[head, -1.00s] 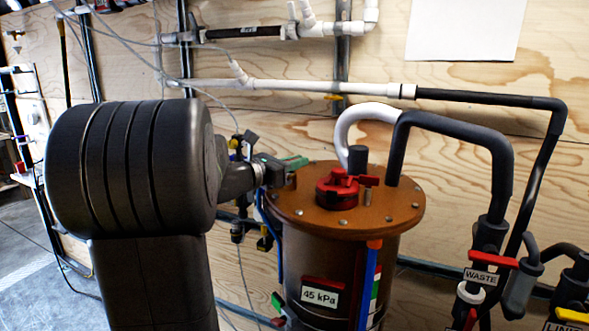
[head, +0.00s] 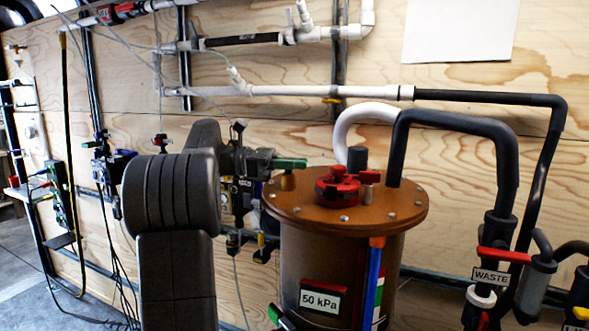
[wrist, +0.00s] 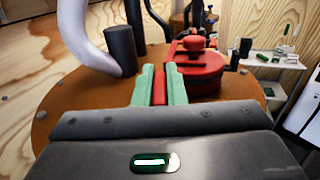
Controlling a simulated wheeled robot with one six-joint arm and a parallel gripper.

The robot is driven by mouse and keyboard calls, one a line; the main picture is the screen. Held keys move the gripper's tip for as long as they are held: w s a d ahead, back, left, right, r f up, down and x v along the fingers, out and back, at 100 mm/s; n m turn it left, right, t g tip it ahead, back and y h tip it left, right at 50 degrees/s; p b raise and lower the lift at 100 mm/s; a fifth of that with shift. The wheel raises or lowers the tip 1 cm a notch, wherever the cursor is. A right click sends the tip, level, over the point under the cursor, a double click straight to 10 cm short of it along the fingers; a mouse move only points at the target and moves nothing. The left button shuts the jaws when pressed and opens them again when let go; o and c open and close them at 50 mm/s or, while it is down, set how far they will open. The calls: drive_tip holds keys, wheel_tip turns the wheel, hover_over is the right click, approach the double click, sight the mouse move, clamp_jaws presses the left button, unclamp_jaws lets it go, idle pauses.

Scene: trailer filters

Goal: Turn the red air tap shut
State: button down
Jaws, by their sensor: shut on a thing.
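The brown tank lid (head: 395,205) shows in the head view, with a red fitting (head: 337,187) on top. My gripper (head: 290,164) is at the lid's left rim, above a small brass-coloured stem (head: 288,182). In the wrist view my gripper's green fingers (wrist: 159,84) are closed on a narrow red piece, the red air tap's handle (wrist: 158,88). The fingers hide most of the handle in the head view, so its exact angle is hard to tell. The red fitting (wrist: 198,72) stands just right of the fingers in the wrist view.
A gauge label (head: 321,299) on the tank reads 50 kPa. A black stub (head: 357,158), a white hose (head: 350,121) and a dark hose (head: 455,118) rise from the lid. A red WASTE lever (head: 505,256) is at right. Pipes run along the plywood wall.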

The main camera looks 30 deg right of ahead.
drive_tip(key=shift+m+g+y, duration=0.4)
drive_tip(key=shift+m+g, duration=0.1)
drive_tip(key=shift+g, duration=0.1)
drive_tip(key=c, duration=1.5)
unclamp_jaws()
drive_tip(key=shift+b, duration=0.3)
